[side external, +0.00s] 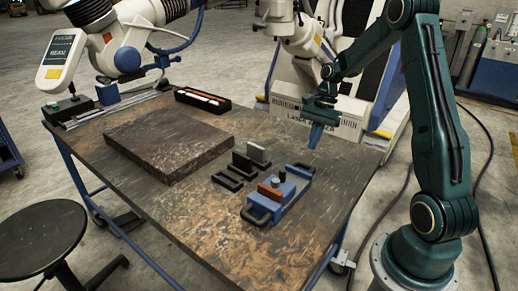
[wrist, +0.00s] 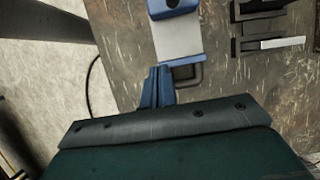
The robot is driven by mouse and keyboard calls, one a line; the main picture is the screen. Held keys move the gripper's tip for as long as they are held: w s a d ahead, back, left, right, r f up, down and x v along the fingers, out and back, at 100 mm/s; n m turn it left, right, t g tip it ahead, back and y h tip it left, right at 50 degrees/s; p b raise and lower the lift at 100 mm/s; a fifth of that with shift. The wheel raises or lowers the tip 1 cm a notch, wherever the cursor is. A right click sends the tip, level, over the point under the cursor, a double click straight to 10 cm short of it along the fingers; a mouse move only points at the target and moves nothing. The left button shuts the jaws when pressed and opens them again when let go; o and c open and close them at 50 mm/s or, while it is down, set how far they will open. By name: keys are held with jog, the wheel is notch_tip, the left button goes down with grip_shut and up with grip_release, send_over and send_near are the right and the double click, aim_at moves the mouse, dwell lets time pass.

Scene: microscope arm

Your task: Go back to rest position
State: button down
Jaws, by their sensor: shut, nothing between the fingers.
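My gripper (side external: 314,136) hangs over the right part of the worktable (side external: 290,235) in the side view, its blue fingers pointing down. In the wrist view the blue fingers (wrist: 158,88) are together, with nothing seen between them. The fingers appear just beside a blue and grey device (side external: 283,191) with black handles in the wrist view, but the side view shows the gripper above and behind it. The device lies on the table near its front right edge.
A dark slab (side external: 170,140) lies on the table's left half. Black holders (side external: 250,158) stand left of the device. A black tray (side external: 203,100) with white and orange items is at the back. A white machine (side external: 330,125) stands behind the table. A stool (side external: 42,235) is front left.

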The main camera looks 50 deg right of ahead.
jog(key=shift+r, duration=0.1)
jog(key=s+a+r+n+t+h, duration=0.1)
jog(key=s+a+r+n+h, duration=0.1)
jog(key=a+r+n, duration=0.4)
jog(key=s+a+r+n+t+h, duration=0.1)
jog(key=s+a+r+n, duration=0.2)
jog(key=a+r, duration=0.45)
jog(key=s+a+r+n+t, duration=0.1)
jog(key=s+a+n, duration=0.3)
jog(key=s, duration=0.2)
jog(key=s+a+r+n+t+h, duration=0.1)
jog(key=s+a+r+n+t, duration=0.1)
jog(key=s+a+n, duration=0.2)
jog(key=shift+s+n+t, duration=0.3)
jog(key=shift+s+n, duration=0.2)
jog(key=shift+s, duration=0.75)
